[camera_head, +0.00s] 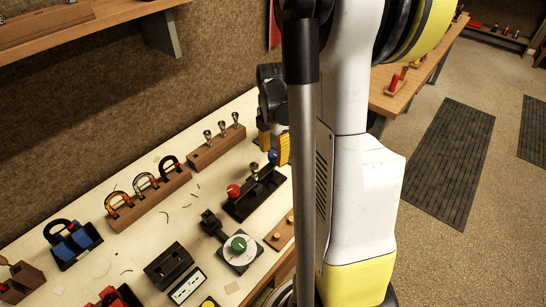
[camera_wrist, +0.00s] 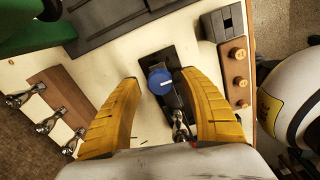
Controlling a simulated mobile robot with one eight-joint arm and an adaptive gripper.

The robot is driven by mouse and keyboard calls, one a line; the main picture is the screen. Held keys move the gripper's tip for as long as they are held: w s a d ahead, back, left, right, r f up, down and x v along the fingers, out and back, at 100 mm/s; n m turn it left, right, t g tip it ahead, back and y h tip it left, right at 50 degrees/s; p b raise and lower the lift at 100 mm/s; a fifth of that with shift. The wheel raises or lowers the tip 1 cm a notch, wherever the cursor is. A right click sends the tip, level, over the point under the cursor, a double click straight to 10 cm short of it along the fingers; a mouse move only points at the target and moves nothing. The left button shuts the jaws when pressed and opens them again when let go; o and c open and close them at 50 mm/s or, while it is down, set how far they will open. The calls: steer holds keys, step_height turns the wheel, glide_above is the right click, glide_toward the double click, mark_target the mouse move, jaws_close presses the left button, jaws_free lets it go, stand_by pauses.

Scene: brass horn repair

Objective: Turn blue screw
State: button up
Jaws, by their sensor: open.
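The blue screw (camera_wrist: 161,81) has a round blue head and sits on a dark holder (camera_wrist: 150,62) on the bench. In the wrist view it lies between the tips of my open yellow gripper fingers (camera_wrist: 160,77), with a visible gap on each side. A metal part of the holder shows just below it. In the head view the blue screw (camera_head: 272,156) is partly hidden by my gripper (camera_head: 273,146), which is low over the far end of the black holder (camera_head: 245,205). A red knob (camera_head: 233,190) stands at that holder's other end.
A wooden block with metal mouthpieces (camera_head: 216,148) stands behind the holder. A dial with a green knob (camera_head: 238,244) and a small wooden block (camera_head: 281,231) lie in front. A wooden block with round pegs (camera_wrist: 238,67) is right of my fingers in the wrist view.

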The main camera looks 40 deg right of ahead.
steer(key=shift+f, duration=0.3)
jaws_close()
steer(key=shift+m, duration=0.3)
